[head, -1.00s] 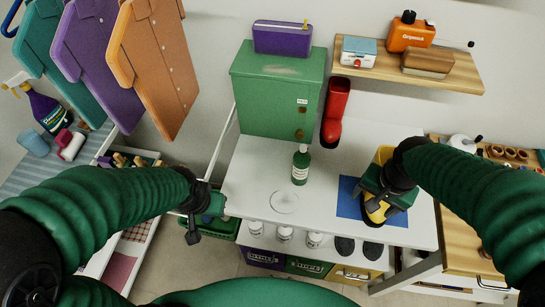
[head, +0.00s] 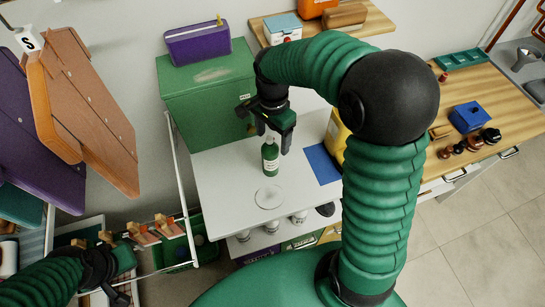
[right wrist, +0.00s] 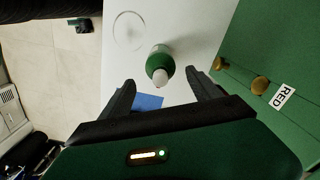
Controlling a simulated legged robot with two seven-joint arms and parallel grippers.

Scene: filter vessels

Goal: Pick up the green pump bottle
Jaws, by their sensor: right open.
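The green pump bottle (head: 270,158) stands upright on the white table, with a pale label on its front. My right gripper (head: 274,141) is above it, pointing down, open and empty. In the right wrist view, the bottle (right wrist: 160,62) shows from above with its pale top, just beyond and between the two fingertips (right wrist: 163,88). I cannot tell whether the fingers touch it. My left gripper (head: 120,288) is at the lower left, away from the bottle; its jaws are not clear.
A green cabinet (head: 208,98) with a purple box (head: 198,43) on top stands behind the bottle. A clear round dish (head: 269,197) lies in front of it, and a blue mat (head: 322,164) is to the right. A wooden counter (head: 470,85) is at right.

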